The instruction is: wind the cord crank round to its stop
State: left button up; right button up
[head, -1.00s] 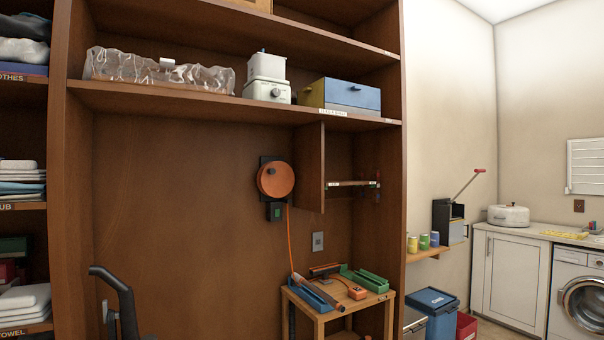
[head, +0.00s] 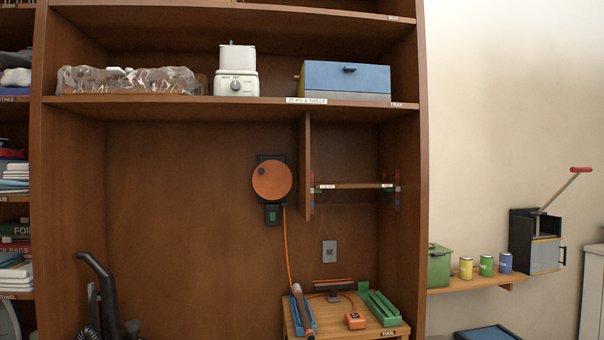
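The cord reel is a round orange disc (head: 272,181) on a dark bracket on the back panel of the wooden cabinet. A small dark knob (head: 262,171) sits on the disc, left of and above its middle. A black box with a green face (head: 272,214) is below the disc. An orange cord (head: 287,248) runs from the reel down to the small table. Neither of my grippers shows in the head view, so nothing of mine is seen touching the reel.
A small wooden table (head: 372,332) below holds a blue holder (head: 303,315), a green tray (head: 381,308) and an orange block (head: 355,320). A black hose-like handle (head: 101,275) stands at lower left. A vertical divider (head: 307,165) is right of the reel. The panel left of it is bare.

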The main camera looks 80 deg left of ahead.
aim_at(272, 179)
jog(key=i, duration=0.05)
jog(key=u, duration=0.8)
